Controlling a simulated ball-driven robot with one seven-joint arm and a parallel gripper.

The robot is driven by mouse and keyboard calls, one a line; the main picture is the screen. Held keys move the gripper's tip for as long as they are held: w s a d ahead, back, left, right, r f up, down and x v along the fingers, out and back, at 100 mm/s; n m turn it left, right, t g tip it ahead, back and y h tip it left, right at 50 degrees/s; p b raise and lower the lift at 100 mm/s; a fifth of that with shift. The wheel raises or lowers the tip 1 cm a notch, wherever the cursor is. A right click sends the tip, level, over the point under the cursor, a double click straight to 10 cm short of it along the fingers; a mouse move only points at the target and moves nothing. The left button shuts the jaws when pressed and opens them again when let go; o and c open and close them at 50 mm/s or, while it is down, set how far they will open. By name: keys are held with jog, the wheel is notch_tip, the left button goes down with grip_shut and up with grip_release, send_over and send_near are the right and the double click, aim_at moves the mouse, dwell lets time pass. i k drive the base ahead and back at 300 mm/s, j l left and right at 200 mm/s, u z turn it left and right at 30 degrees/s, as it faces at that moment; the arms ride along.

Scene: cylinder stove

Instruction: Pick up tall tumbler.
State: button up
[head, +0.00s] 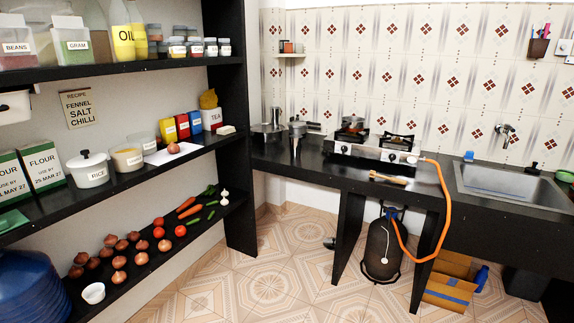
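A grey metal tumbler (297,132) stands upright on the black counter (305,157), left of the stove in the head view. It is small in the picture, so its rim and details are hard to make out. A metal pot (268,132) stands just left of it. My gripper is not in view, and nothing shows my arm near the tumbler.
A two-burner stove (368,148) with a pot on it stands right of the tumbler. A sink (510,184) is at the right. Black shelves (130,68) with jars and vegetables fill the left. The tiled floor (270,275) is clear in the middle; a gas cylinder (382,247) stands under the counter.

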aim_at(295, 140)
jog(key=i, duration=2.2)
